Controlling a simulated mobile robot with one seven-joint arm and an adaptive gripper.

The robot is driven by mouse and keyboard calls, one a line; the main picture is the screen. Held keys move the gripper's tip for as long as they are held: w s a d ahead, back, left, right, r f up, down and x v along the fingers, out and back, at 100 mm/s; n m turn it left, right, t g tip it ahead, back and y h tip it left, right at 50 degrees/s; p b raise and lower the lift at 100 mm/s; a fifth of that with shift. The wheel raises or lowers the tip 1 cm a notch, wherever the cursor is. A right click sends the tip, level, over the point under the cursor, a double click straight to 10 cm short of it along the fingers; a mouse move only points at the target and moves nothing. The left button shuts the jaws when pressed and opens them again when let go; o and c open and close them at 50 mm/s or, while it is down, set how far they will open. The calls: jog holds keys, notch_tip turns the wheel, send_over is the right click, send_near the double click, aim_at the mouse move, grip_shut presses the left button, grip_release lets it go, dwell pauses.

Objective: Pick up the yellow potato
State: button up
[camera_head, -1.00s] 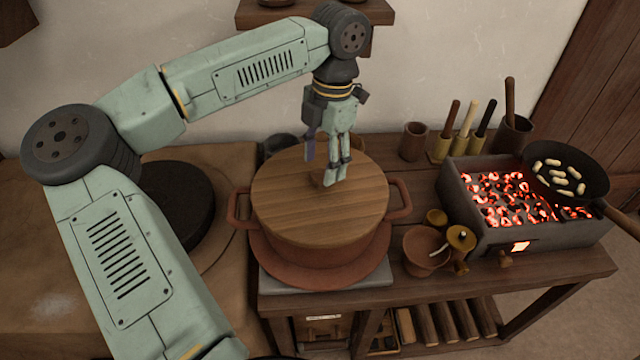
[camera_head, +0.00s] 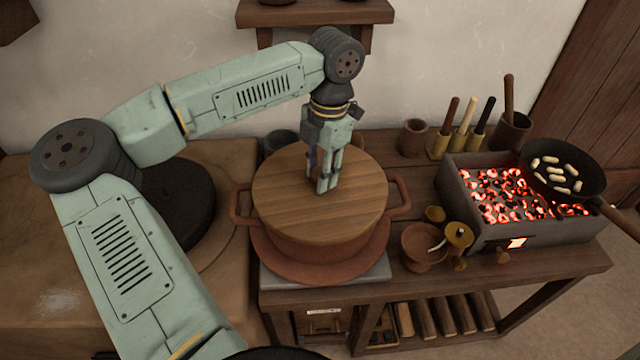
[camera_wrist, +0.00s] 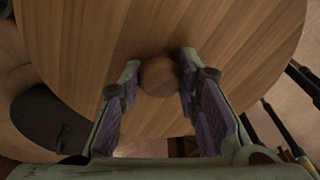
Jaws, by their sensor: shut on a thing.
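My gripper (camera_head: 326,186) is at the top of a round wooden pot lid (camera_head: 285,200), with its fingers pointing down. In the wrist view its fingers (camera_wrist: 158,82) are closed on the lid's round wooden knob (camera_wrist: 159,76), one finger on each side. The lid sits flat on a reddish clay pot (camera_head: 320,245) with two side handles. I cannot make out a yellow potato for certain in either view; the inside of the pot is hidden by the lid.
A brazier of glowing coals (camera_head: 468,225) stands at the right, with a black pan (camera_head: 595,182) of several pale oblong pieces over it. A clay bowl (camera_head: 425,252) and small jar (camera_head: 459,236) stand between pot and brazier. Utensil holders (camera_head: 440,146) stand behind.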

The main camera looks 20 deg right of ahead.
aim_at(318, 171)
grip_shut()
jog(key=shift+r, duration=0.1)
jog(key=shift+r+b, duration=0.35)
jog(key=shift+r, duration=0.1)
notch_tip(318, 171, up, 2)
jog(key=shift+r+b, duration=0.1)
jog(key=shift+b, duration=0.4)
jog(key=s+d+r+b, duration=0.1)
jog(key=s+d+b, duration=0.1)
jog(key=s, duration=0.5)
jog(key=s+d+b, duration=0.2)
jog(key=s, duration=0.6)
jog(key=shift+s+r, duration=0.3)
jog(key=shift+r, duration=0.1)
